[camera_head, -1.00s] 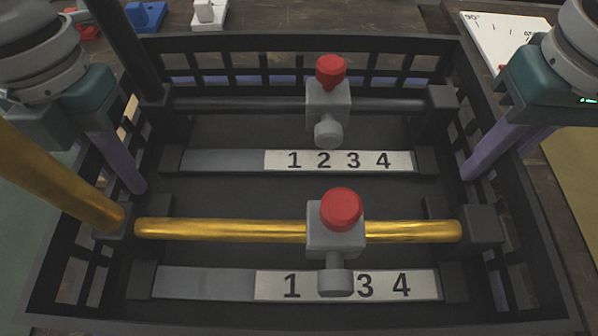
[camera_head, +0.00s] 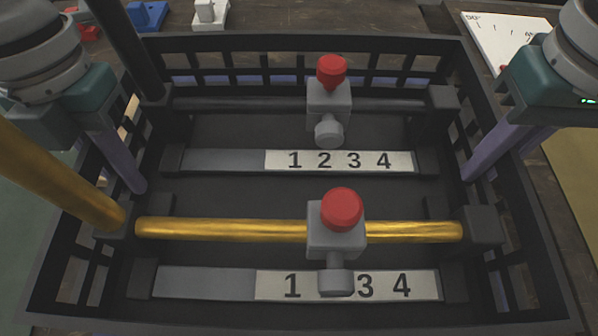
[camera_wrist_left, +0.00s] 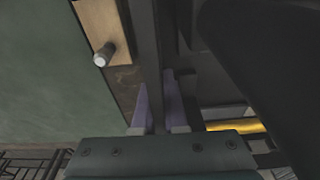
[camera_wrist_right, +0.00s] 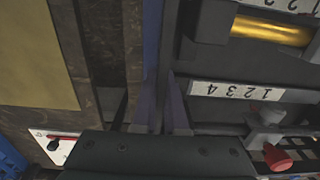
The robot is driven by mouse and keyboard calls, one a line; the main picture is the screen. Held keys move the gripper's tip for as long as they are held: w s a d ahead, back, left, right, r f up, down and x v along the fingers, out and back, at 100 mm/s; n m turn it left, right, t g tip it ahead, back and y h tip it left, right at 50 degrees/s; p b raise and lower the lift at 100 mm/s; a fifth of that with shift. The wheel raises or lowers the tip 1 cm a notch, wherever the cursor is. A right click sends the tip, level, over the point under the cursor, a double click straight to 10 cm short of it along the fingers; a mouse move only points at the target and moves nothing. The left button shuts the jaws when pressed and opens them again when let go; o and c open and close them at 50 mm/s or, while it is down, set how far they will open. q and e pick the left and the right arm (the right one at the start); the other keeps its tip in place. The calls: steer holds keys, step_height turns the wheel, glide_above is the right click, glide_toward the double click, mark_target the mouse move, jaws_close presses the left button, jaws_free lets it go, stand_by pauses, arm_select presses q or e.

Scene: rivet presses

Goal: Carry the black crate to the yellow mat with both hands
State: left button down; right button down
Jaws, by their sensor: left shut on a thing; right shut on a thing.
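The black crate (camera_head: 300,46) fills most of the head view, with slotted walls. It holds two rivet presses, one with a brass rod (camera_head: 220,230) and one with a dark rod (camera_head: 240,104). My left gripper (camera_head: 132,182) is shut on the crate's left wall; the wall runs between its purple fingers in the left wrist view (camera_wrist_left: 165,120). My right gripper (camera_head: 478,170) is shut on the right wall, also seen in the right wrist view (camera_wrist_right: 160,120). The yellow mat (camera_head: 578,165) shows at the right edge of the head view, and in the right wrist view (camera_wrist_right: 38,50).
Each press has a red knob, the near one (camera_head: 341,209) and the far one (camera_head: 331,70), above a numbered strip. Behind the crate are a blue block (camera_head: 147,15), a white block (camera_head: 209,14) and a white marked plate (camera_head: 505,38). A green surface (camera_wrist_left: 50,80) lies left of the crate.

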mark_target(88, 141)
arm_select(q)
steer(key=shift+r, duration=0.15)
arm_select(e)
steer(key=shift+r, duration=0.15)
